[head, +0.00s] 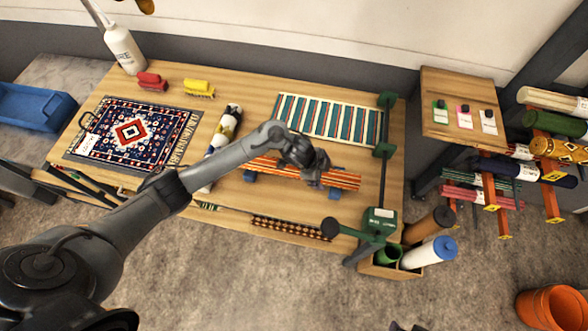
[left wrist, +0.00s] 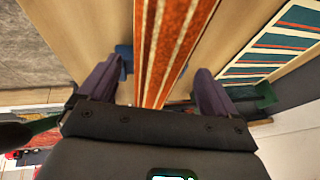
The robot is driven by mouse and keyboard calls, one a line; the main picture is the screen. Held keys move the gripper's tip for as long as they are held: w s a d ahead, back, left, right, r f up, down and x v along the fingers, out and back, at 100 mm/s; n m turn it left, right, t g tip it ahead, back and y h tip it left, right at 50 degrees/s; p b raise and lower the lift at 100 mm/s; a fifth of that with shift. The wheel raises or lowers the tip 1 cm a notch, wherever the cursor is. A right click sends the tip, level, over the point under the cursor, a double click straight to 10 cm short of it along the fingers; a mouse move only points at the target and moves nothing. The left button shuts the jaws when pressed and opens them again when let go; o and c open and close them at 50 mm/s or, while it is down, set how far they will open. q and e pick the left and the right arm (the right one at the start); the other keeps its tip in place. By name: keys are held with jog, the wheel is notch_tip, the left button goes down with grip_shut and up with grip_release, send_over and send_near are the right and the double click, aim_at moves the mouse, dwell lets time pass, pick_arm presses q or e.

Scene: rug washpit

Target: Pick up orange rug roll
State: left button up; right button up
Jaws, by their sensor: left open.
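The orange rug roll (head: 343,179), striped orange and cream, lies across two blue supports on the wooden table, right of the middle. My left gripper (head: 316,178) is over the roll and hides part of it. In the left wrist view the roll (left wrist: 168,50) runs between the two open fingers (left wrist: 157,80), with a gap on each side. I cannot tell how far the fingertips reach down beside it. Small dark tips at the bottom edge of the head view may be my right gripper (head: 407,327); their state is unclear.
A blue-striped rug (head: 330,119) lies behind the roll. A white and dark roll (head: 226,128) lies left of it. A green stand (head: 378,222) rises at the table's right end. A patterned rug (head: 133,131) and brushes are at left. A rack of rolls (head: 551,148) is at right.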

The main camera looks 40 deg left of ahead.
pick_arm(q)
jog(key=shift+x, duration=1.6)
jog(key=shift+s, duration=0.1)
jog(key=c, duration=1.3)
jog(key=shift+r, duration=0.1)
jog(key=shift+c, duration=0.7)
jog(key=shift+r, duration=0.15)
